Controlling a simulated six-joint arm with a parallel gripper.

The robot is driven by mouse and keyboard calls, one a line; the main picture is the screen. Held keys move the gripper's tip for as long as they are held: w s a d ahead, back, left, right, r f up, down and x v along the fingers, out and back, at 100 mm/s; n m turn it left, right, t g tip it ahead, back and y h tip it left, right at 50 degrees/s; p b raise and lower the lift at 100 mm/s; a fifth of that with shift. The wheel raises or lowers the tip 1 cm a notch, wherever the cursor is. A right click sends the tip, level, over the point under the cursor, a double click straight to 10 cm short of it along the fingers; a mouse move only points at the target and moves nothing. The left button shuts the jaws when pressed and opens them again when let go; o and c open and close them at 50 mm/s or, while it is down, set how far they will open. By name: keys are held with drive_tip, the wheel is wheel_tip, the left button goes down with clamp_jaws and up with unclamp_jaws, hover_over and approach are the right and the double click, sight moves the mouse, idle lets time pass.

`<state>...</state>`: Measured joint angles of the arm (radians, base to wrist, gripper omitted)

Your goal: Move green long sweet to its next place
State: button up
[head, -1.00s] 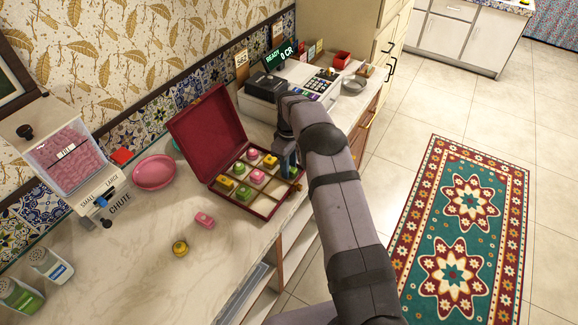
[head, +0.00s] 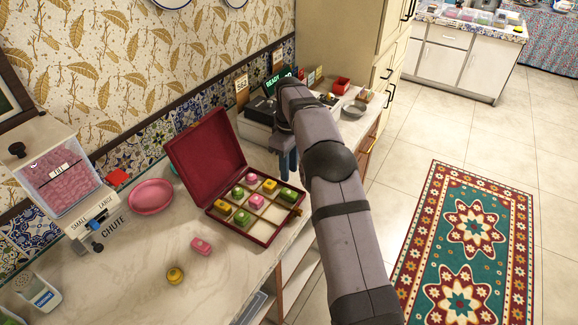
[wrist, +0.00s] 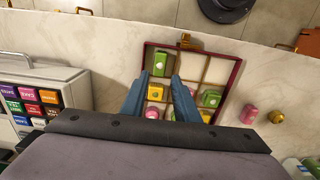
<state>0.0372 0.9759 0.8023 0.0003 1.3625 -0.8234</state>
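The green long sweet (head: 289,194) lies in the right end compartment of the open red box (head: 262,240). In the wrist view it (wrist: 159,64) sits in a corner compartment, just past my fingertips. My gripper (head: 287,177) is above that end of the box. Its two blue fingers (wrist: 158,78) are apart with nothing held between them. Other sweets in the box include another green one (head: 243,218), a pink one (head: 257,202) and a yellow one (head: 269,185). Several front compartments are empty.
A loose pink sweet (head: 201,246) and a yellow one (head: 175,275) lie on the counter in front of the box. A pink plate (head: 151,196) and the chute dispenser (head: 62,180) stand left. The box's raised lid (head: 205,155) stands behind. A till is at the back.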

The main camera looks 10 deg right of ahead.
drive_tip(key=shift+r, duration=1.05)
drive_tip(key=shift+s+r, duration=0.1)
drive_tip(key=s+a+f+m, duration=0.1)
drive_tip(key=s+m, duration=0.3)
drive_tip(key=s, duration=1.3)
drive_tip(key=s+a+f+m, duration=0.1)
drive_tip(key=s+f+m, duration=0.2)
drive_tip(key=s, duration=1.4)
drive_tip(key=shift+s+m, duration=0.35)
drive_tip(key=shift+m, duration=0.65)
